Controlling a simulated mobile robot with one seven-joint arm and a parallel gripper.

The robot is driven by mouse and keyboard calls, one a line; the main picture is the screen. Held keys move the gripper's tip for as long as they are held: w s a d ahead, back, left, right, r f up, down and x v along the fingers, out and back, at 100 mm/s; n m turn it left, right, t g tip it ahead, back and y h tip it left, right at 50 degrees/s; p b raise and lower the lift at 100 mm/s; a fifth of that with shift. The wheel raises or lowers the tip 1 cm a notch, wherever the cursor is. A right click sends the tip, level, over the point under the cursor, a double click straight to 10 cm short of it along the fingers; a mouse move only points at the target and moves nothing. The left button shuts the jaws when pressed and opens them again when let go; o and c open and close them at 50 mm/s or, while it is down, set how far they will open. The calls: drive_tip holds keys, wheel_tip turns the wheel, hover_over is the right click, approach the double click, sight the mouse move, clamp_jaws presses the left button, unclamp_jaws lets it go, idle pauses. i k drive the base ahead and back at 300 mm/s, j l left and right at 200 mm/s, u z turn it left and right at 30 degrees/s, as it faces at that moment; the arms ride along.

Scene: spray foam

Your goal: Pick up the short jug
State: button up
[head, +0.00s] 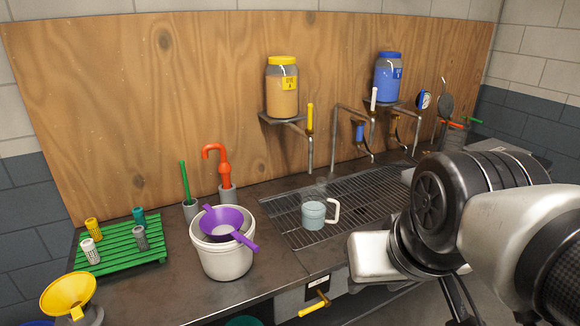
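A small pale blue-grey jug (314,214) with a white handle on its right side stands upright on the dark grated drain area (350,198) of the bench. It is the only handled jug I can make out. My arm fills the right side of the head view, to the right of the jug and nearer the camera. No gripper fingers show in this view, so I cannot see what they hold. Nothing of mine visibly touches the jug.
Taps and pipes (336,140) rise behind the jug. A yellow-handled valve (314,304) is in front.

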sight(320, 211)
drive_tip(key=i+l+u, duration=0.2)
drive_tip(key=i+l, duration=0.6)
